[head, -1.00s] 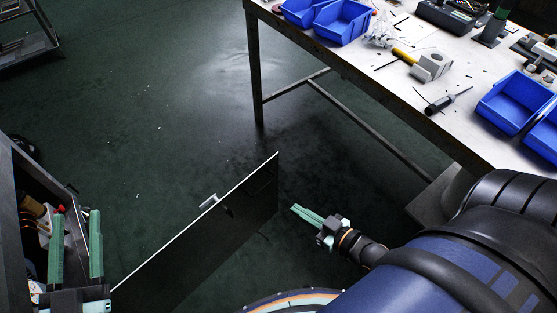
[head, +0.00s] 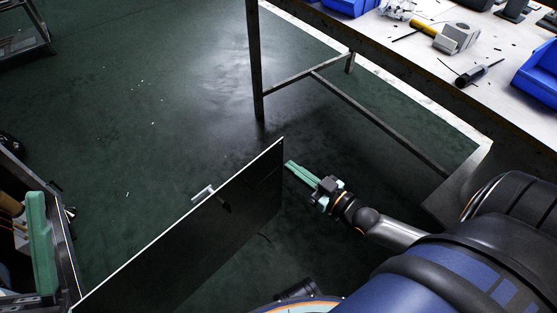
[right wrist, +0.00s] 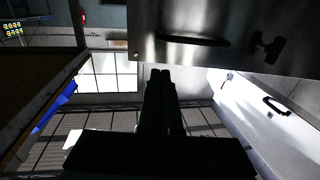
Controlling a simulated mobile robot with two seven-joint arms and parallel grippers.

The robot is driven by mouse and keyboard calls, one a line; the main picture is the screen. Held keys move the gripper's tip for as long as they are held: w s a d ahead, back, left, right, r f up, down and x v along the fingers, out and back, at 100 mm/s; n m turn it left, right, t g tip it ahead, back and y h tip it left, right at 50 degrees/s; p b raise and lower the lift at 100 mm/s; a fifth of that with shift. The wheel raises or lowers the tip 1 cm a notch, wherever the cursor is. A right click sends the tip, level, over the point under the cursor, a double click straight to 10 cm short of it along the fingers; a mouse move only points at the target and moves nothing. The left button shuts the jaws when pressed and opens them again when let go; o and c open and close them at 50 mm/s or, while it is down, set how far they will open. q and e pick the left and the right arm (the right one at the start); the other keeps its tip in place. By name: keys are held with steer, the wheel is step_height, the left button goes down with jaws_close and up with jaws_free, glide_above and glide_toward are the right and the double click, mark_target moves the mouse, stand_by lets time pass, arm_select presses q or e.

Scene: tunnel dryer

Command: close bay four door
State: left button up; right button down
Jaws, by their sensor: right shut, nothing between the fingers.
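An open door (head: 190,240), a dark flat panel with a pale top edge, runs from the lower left to the middle of the head view. A small latch-like handle (head: 203,193) shows at its top edge. My right gripper (head: 289,165) is shut and empty, its green fingertips just right of the door's free end; contact cannot be told. In the right wrist view its dark fingers (right wrist: 164,90) lie together below a metal panel (right wrist: 225,25) with a dark grip, apparently the door.
An open bay (head: 18,215) with items inside is at the far left. A workbench (head: 425,62) with blue bins and tools stands at upper right, its legs and crossbar near my right arm. Green floor (head: 150,130) beyond the door is clear.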

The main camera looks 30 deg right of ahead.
mark_target(270, 151)
steer(key=b+x, duration=0.1)
steer(key=x, duration=0.4)
steer(key=shift+w+f, duration=0.1)
steer(key=shift+w+a+b, duration=0.1)
steer(key=shift+w+b, duration=0.2)
steer(key=shift+w, duration=0.05)
